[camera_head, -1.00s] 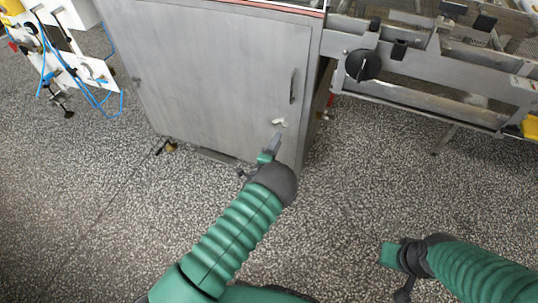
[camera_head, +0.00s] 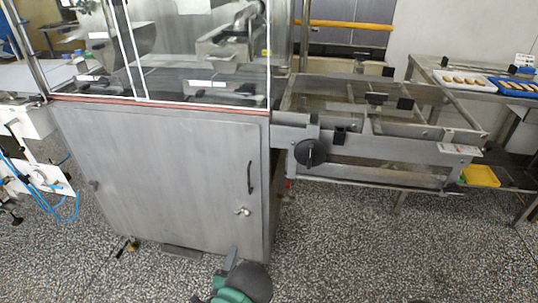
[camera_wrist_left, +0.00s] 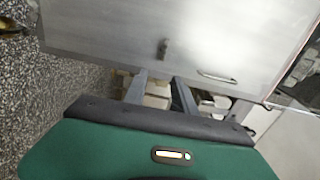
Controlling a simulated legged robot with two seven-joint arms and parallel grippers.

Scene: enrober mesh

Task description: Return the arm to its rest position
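My left gripper (camera_head: 231,258) is at the bottom of the head view, in front of the lower right part of a grey metal cabinet (camera_head: 160,180). Its green and black wrist shows just below it. In the left wrist view its two grey fingers (camera_wrist_left: 158,82) stand apart with no object held between them. The cabinet door (camera_wrist_left: 150,35) fills the upper part of that view, with a gap seen from the fingers. My right gripper cannot be made out in the head view. Most of my left arm is below the picture.
The cabinet has a door handle (camera_head: 250,178) and a small latch (camera_head: 242,211). A conveyor frame (camera_head: 380,165) with a black knob (camera_head: 310,153) juts out to the right. A yellow tray (camera_head: 481,175) sits beneath its far end. Speckled floor (camera_head: 340,250) is clear at right front.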

